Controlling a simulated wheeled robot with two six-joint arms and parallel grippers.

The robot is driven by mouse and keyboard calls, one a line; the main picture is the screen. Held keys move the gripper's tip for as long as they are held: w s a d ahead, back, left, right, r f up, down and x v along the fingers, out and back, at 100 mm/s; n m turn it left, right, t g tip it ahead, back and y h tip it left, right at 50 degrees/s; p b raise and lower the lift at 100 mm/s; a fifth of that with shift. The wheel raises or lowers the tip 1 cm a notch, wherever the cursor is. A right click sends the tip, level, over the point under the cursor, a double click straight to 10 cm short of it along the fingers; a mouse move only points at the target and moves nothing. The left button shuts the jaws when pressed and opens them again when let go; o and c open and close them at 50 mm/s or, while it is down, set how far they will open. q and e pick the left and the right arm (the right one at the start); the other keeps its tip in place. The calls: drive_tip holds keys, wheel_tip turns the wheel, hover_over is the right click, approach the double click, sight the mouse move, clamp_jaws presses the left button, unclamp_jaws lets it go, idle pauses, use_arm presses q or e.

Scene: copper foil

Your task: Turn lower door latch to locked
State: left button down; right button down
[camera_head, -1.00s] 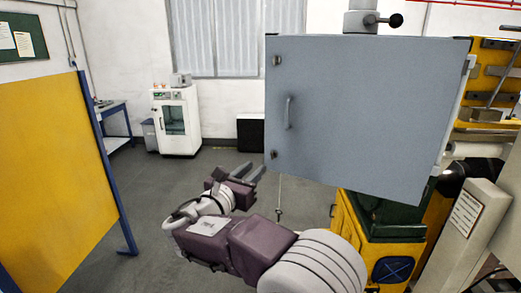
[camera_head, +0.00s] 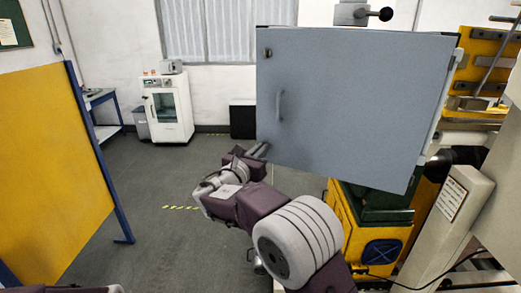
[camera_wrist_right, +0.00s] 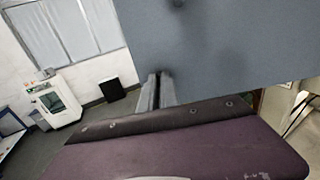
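The blue-grey cabinet door (camera_head: 350,105) hangs at the centre right, with an upper latch (camera_head: 268,52) and a pale vertical handle (camera_head: 280,105) near its left edge. The lower latch at its lower left corner is hidden by my right gripper (camera_head: 259,150), whose fingertips reach that corner. In the right wrist view my right gripper's fingers (camera_wrist_right: 157,80) lie close together against the door's lower edge, with a narrow dark gap between them. I cannot tell whether the latch is in that gap. My left gripper is out of view.
A yellow panel (camera_head: 50,170) with a blue frame stands at the left. A white cabinet machine (camera_head: 168,108) and a black box (camera_head: 243,119) stand by the back wall. A yellow and green machine (camera_head: 375,225) is below the door. The floor at centre left is clear.

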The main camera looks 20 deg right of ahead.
drive_tip(key=shift+s, duration=0.1)
drive_tip(key=shift+d+f+m+b, duration=0.1)
drive_tip(key=shift+f+m+b, duration=0.05)
drive_tip(key=shift+m+b, duration=4.35)
drive_tip(key=shift+d+f+m+b, duration=0.1)
drive_tip(key=shift+m+b, duration=4.3)
drive_tip(key=shift+b, duration=0.1)
drive_tip(key=c, duration=1.6)
unclamp_jaws()
drive_tip(key=shift+s, duration=0.15)
